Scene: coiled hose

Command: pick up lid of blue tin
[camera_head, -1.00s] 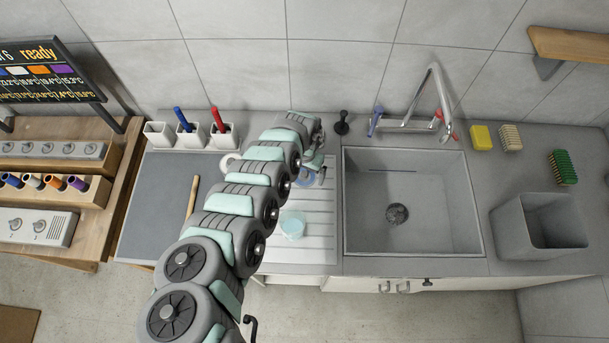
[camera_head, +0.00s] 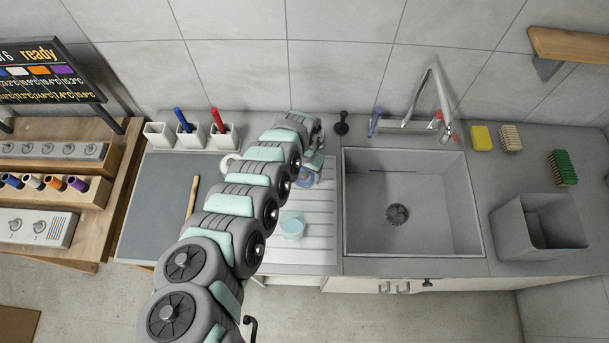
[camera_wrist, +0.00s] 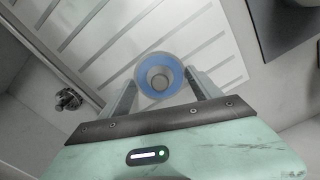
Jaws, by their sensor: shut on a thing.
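The lid of the blue tin (camera_wrist: 160,64) shows in the wrist view as a round blue ring with a pale grey centre. My gripper (camera_wrist: 160,86) has one finger on each side of it and is shut on it. In the head view a bit of the blue tin or its lid (camera_head: 304,179) shows under my gripper (camera_head: 312,170), at the top of the ribbed drainboard (camera_head: 318,220). My arm hides much of it there. I cannot tell whether the lid is clear of the tin's body.
A white mug (camera_head: 229,162) is partly behind my arm. The sink (camera_head: 425,225) lies to the right, with a tap (camera_head: 437,85) behind. A rolling pin-like stick (camera_head: 192,197) lies on the left.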

